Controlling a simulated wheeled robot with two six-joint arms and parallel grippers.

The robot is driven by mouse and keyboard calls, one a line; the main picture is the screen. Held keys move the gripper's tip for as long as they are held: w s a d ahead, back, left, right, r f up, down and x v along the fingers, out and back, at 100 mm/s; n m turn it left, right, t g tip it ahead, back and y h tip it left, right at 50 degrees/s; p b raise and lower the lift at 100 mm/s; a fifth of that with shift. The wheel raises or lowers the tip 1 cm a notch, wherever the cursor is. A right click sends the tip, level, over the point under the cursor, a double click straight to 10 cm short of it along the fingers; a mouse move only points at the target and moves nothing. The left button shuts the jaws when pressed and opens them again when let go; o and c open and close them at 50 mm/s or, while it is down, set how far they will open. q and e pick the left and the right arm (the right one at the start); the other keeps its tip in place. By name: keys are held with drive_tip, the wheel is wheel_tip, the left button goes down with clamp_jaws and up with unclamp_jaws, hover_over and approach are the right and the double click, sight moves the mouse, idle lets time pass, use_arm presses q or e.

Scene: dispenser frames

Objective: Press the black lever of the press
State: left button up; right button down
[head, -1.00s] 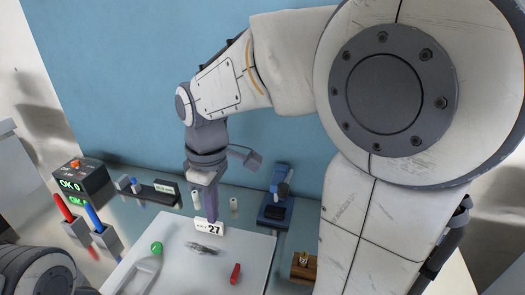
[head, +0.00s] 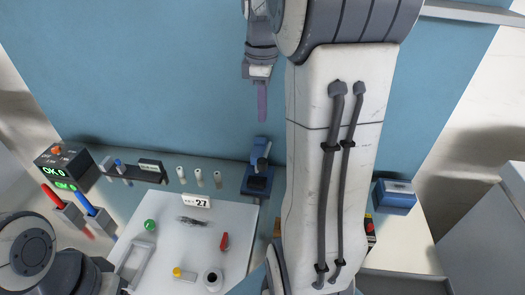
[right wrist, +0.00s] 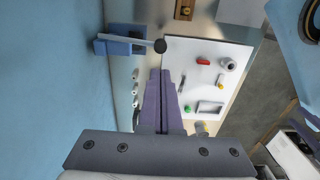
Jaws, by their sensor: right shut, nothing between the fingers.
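The blue press (head: 257,183) stands at the back of the table beside the white board's far right corner. In the right wrist view the press (right wrist: 120,46) shows from above, with a pale lever arm ending in a round black knob (right wrist: 160,46). My right gripper (head: 262,121) hangs in the air above the press, fingers pointing down, apart from it. Its purple fingers are shut and empty, and in the right wrist view their tips (right wrist: 160,71) lie just below the knob in the picture. My left gripper is out of view; only part of my left arm shows.
The white board (head: 225,262) carries a red piece (head: 224,241), a green ball (head: 151,225) and a "27" card (head: 196,201). White cylinders (head: 199,178) stand behind it. A control box (head: 66,169) and pen holders are at left, a blue box (head: 395,197) at right.

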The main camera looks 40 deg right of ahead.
sight(263, 161)
use_arm(q)
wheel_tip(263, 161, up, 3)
drive_tip(key=p, duration=0.3)
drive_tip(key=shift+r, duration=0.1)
use_arm(e)
wheel_tip(263, 161, down, 14)
drive_tip(key=shift+r, duration=0.2)
